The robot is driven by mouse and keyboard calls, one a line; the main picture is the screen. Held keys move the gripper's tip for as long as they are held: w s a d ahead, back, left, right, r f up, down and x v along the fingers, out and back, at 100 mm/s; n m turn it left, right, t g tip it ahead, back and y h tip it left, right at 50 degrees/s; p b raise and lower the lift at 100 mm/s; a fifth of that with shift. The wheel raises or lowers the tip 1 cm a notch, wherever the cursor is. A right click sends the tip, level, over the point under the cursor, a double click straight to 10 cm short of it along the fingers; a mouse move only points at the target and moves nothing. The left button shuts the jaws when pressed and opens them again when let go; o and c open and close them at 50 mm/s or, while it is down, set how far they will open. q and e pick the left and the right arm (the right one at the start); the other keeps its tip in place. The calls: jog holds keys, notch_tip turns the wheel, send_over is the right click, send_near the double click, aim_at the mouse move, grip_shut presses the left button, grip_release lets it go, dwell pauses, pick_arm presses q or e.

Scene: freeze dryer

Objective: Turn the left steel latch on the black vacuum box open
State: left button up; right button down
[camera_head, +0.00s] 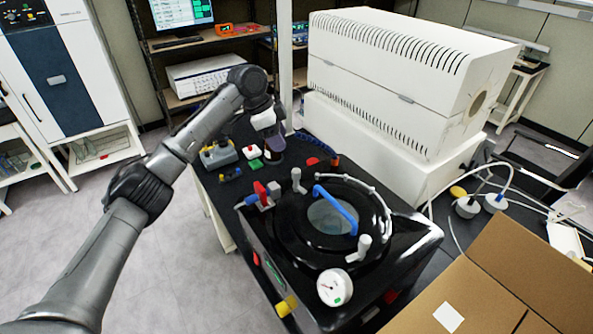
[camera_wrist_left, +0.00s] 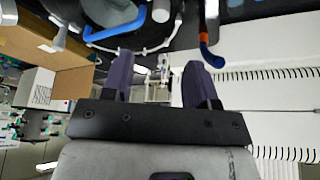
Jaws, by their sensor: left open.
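The black vacuum box (camera_head: 270,238) stands on the dark bench, with a round lid and a blue handle (camera_head: 337,208). The left steel latch (camera_head: 296,180) stands up at the lid's upper left rim. A second steel latch (camera_head: 364,245) is at the lower right rim. My left gripper (camera_head: 272,145) is above the bench behind the box, apart from the left latch. In the left wrist view its two purple fingers (camera_wrist_left: 160,80) are spread, with nothing between them. The blue handle (camera_wrist_left: 118,25) shows there at the top. My right gripper is out of view.
A large white machine (camera_head: 390,70) stands behind the box. A cardboard box (camera_head: 480,285) is at the lower right. A red valve (camera_head: 260,190) and a gauge (camera_head: 334,288) are on the vacuum box. Small button boxes (camera_head: 218,155) sit left of my gripper.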

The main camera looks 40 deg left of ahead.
aim_at(296, 170)
pick_arm(q)
jog(key=x, duration=1.2)
jog(key=shift+s+a, duration=0.1)
jog(key=shift+f, duration=0.55)
